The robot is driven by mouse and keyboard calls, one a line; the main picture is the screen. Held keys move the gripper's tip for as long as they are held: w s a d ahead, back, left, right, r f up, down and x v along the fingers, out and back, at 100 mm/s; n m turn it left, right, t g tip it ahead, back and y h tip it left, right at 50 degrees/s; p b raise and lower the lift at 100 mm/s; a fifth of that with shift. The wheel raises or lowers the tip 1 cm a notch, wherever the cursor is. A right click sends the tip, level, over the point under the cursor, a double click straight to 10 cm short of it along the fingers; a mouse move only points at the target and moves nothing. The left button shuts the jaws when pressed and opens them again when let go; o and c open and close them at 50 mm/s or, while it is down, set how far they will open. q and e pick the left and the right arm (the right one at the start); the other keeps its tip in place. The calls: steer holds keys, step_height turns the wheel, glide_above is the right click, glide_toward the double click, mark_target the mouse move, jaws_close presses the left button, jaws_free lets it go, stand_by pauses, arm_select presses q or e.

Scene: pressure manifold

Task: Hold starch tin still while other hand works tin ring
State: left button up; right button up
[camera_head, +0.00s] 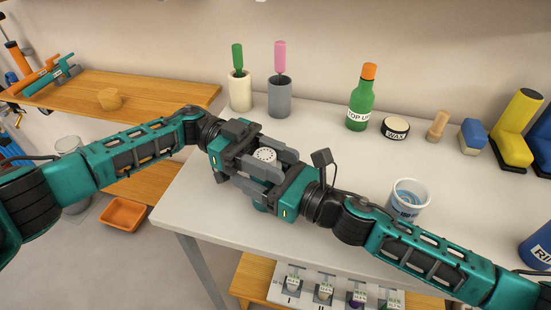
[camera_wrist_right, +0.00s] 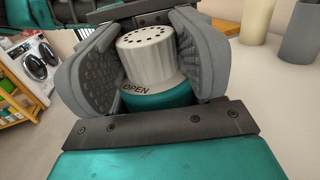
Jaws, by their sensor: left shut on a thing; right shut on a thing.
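The starch tin (camera_wrist_right: 160,94) has a teal body and a white ribbed top, the tin ring (camera_wrist_right: 148,52), with dark holes; "OPEN" shows below it. In the head view the white top (camera_head: 265,155) shows between my two grippers, which face each other. My left gripper (camera_head: 272,167) and right gripper (camera_head: 257,161) are both shut on the tin, their fingers overlapping around it. In the right wrist view grey pads flank the ribbed top on both sides. Which pad presses on ring or body is partly hidden. The tin looks upright.
The table's left front is clear.

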arm_select(q)
steer(key=m+g+y, duration=0.3)
steer(key=shift+s+a+g, duration=0.1)
steer(key=shift+s+g, duration=0.05)
steer(key=shift+g, duration=0.25)
steer(key=shift+a+m+g+y, duration=0.1)
steer(key=shift+m+g+y, duration=0.3)
steer(key=shift+m+y, duration=0.15)
steer(key=shift+s, duration=0.1)
steer(key=o, duration=1)
step_height(320, 180, up, 10)
